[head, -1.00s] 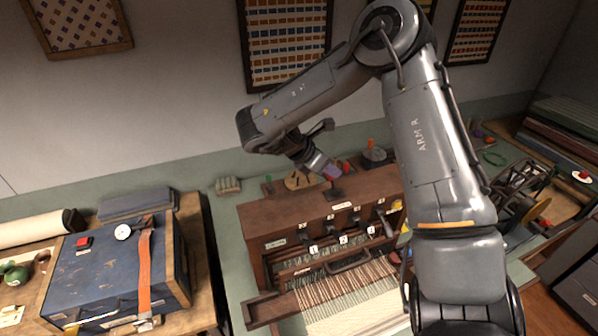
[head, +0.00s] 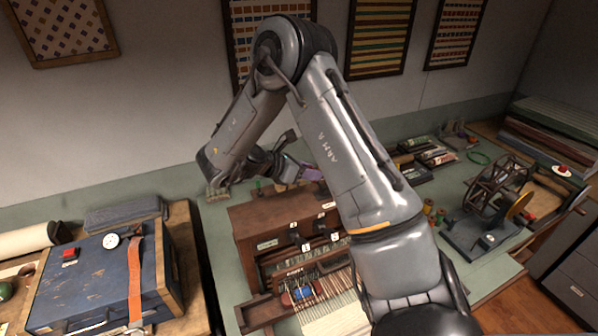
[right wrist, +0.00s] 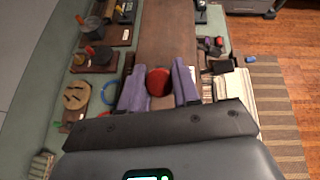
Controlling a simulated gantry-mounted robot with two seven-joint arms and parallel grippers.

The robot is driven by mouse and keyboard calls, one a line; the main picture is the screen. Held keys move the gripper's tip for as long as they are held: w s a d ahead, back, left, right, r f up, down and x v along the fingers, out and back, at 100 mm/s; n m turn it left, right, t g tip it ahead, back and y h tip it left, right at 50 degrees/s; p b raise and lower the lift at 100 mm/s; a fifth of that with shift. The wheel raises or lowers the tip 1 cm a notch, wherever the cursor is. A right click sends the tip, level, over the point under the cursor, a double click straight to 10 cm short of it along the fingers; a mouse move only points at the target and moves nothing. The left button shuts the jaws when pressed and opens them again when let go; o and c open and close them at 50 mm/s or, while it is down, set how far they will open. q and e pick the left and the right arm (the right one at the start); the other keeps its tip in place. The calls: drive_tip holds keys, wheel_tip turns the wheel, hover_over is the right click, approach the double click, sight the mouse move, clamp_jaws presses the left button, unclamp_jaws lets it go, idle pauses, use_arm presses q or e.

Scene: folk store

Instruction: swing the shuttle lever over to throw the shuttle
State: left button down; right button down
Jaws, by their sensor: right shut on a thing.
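My right gripper (head: 300,172) is above the back of the brown wooden loom (head: 255,215), partly behind my own arm. In the right wrist view its purple fingers stand either side of a round red knob (right wrist: 158,82) and are shut on it. The knob seems to be the top of the shuttle lever; the lever's shaft is hidden. In the head view my arm hides the knob and the loom's right part. A small blue piece with red (head: 303,293), possibly the shuttle, lies across the pale warp threads (head: 330,318). My left gripper is not in view.
A blue case (head: 100,270) with an orange strap stands left of the loom. A wooden reel (head: 495,190) stands on the green bench at right. In the wrist view, several small wooden-based devices (right wrist: 100,55) and a blue ring (right wrist: 107,91) lie beside the loom.

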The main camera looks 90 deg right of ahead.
drive_tip(key=c, duration=0.9)
unclamp_jaws()
drive_tip(key=shift+o, duration=0.5)
drive_tip(key=shift+w, duration=0.1)
drive_tip(key=shift+w+a+r, duration=0.15)
drive_tip(key=shift+w+r, duration=0.05)
drive_tip(key=p+v, duration=1)
drive_tip(key=p, duration=0.2)
drive_tip(key=shift+f, duration=0.1)
drive_tip(key=shift+s, duration=0.1)
